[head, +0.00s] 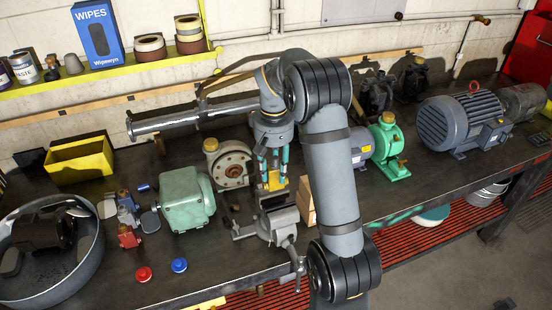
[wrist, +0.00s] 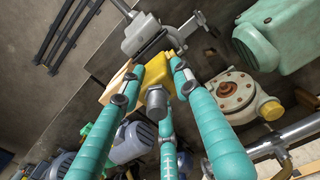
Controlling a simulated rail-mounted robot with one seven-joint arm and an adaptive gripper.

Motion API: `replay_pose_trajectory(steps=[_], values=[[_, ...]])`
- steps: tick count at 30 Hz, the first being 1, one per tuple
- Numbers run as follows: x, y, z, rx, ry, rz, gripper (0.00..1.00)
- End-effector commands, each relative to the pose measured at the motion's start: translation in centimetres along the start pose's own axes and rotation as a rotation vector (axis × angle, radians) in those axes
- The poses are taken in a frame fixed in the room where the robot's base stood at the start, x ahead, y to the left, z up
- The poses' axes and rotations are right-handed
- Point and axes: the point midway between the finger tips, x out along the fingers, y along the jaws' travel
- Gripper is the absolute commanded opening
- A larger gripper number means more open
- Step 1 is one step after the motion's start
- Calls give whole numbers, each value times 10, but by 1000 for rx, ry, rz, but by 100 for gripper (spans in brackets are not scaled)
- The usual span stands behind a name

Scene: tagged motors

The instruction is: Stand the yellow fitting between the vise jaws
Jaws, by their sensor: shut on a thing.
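My gripper (head: 271,168) has teal fingers and is shut on the yellow fitting (head: 274,182). It points down over the grey vise (head: 279,219) at the front of the bench. The fitting shows just above or at the vise jaws in the head view; I cannot tell whether its lower end is between them. In the wrist view the yellow fitting (wrist: 155,74), with a grey part towards the camera, is between the teal fingers of my gripper (wrist: 158,82). The vise (wrist: 148,36) lies just beyond it there. The fingers and fitting hide part of the jaws.
A green motor housing (head: 186,199) and a round-faced pump (head: 230,163) stand left of the vise. A wooden block (head: 306,202) stands close on its right. A green pump (head: 387,147) and a large blue-grey motor (head: 459,122) are farther right. Red (head: 144,274) and blue (head: 179,265) caps lie front left.

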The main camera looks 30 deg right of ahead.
Motion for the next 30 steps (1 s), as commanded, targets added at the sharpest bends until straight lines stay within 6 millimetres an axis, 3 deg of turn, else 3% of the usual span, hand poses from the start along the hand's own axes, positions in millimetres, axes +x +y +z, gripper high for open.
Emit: replay_pose_trajectory(steps=[11,30], values=[[10,7,-4,5,2,0,0],[71,7,-4,5,2,0,0]])
